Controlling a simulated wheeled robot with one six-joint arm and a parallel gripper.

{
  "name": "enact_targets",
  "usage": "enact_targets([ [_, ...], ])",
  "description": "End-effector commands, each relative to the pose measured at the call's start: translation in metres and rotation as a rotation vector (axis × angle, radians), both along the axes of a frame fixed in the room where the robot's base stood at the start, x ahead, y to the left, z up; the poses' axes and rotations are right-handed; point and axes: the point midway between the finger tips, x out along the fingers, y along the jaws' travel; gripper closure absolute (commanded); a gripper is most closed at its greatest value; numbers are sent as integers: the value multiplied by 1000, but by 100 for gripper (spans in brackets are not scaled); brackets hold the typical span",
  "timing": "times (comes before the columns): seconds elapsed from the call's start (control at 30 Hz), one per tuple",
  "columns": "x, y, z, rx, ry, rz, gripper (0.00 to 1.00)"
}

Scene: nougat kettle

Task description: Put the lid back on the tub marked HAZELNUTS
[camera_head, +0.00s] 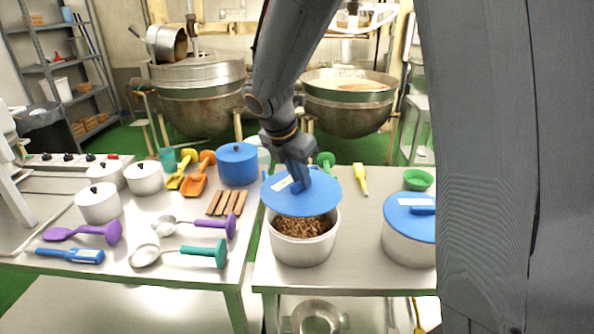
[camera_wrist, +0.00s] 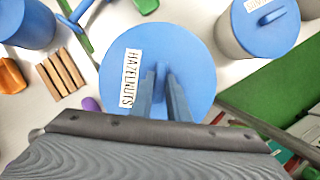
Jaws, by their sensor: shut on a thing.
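My gripper (camera_head: 298,182) is shut on the raised handle of a round blue lid (camera_head: 324,196). In the wrist view my gripper (camera_wrist: 163,88) pinches that handle, and the lid (camera_wrist: 190,75) carries a white label reading HAZELNUTS. The lid hangs above a white tub (camera_head: 303,252) on the right-hand table and covers the back of its mouth in the head view. The front of the mouth is uncovered, showing brown nuts (camera_head: 304,228). I see a gap between lid and front rim. The tub is hidden under the lid in the wrist view.
A white tub with a blue lid (camera_head: 410,214) stands to the right. A blue pot (camera_head: 237,165), wooden bars (camera_head: 226,202) and several ladles and scoops lie to the left. A green bowl (camera_head: 418,179) and yellow tool (camera_head: 361,179) are behind. A gap separates the two tables.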

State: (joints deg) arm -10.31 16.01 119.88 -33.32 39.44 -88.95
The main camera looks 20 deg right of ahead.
Motion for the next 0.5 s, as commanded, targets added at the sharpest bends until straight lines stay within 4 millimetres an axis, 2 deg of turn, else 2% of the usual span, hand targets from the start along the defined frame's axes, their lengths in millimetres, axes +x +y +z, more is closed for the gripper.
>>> enact_targets([
  [0.5,1,0,-34,0,0,-1,100],
])
